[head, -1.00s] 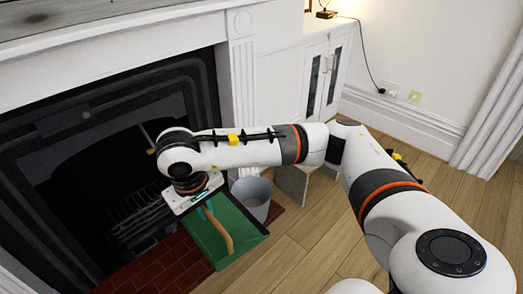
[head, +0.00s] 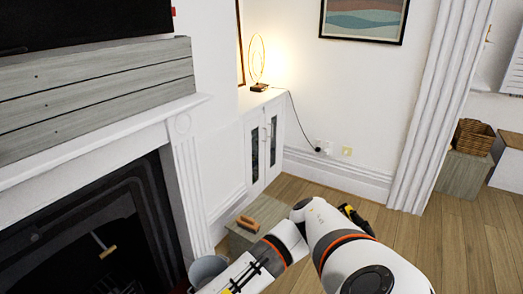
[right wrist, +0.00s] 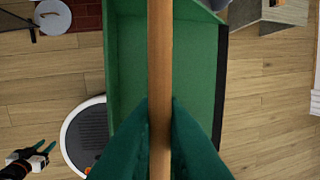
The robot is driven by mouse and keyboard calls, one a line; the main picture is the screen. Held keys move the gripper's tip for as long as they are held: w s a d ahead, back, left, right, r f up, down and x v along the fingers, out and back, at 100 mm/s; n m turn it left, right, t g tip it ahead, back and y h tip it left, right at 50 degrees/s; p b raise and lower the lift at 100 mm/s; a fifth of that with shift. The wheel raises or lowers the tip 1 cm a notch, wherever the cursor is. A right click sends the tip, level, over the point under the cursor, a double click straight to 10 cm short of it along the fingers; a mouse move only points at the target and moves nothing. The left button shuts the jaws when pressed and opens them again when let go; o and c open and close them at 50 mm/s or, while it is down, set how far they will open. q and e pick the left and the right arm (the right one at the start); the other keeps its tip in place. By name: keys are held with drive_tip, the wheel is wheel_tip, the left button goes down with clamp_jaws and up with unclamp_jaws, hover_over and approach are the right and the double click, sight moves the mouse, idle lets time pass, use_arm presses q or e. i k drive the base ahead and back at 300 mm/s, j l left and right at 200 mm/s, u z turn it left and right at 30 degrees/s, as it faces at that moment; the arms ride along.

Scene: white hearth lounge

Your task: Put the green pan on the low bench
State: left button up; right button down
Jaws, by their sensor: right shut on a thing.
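The green pan (right wrist: 122,60) is a dustpan with a long wooden handle (right wrist: 160,60). In the right wrist view my right gripper (right wrist: 160,125) is shut on that handle, and the pan hangs above the floor. Pan and right gripper are out of sight in the head view, where only my right arm shows. The low bench (head: 238,243), greyish wood, stands beside the white cabinet. A brown wooden brush (head: 265,210) lies on it. Part of the bench also shows at the top right of the right wrist view (right wrist: 285,14). My left gripper (right wrist: 40,150) is open and empty at the lower left there.
A grey bucket (head: 203,270) stands between the fireplace (head: 80,245) and the bench. The white cabinet (head: 262,145) holds a lit lamp (head: 257,65). A wicker basket (head: 473,137) sits on a wooden box (head: 462,175) far right. Wood floor (head: 420,240) is clear to the right.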

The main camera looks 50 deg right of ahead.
sight(266, 211)
drive_tip(key=i+l, duration=0.1)
drive_tip(key=l, duration=0.35)
drive_tip(key=i+l, duration=0.1)
drive_tip(key=l, duration=0.35)
drive_tip(key=i+l, duration=0.1)
drive_tip(key=l, duration=0.3)
drive_tip(key=i+l, duration=0.1)
drive_tip(key=l, duration=0.35)
drive_tip(key=i+l, duration=0.1)
drive_tip(key=l, duration=0.35)
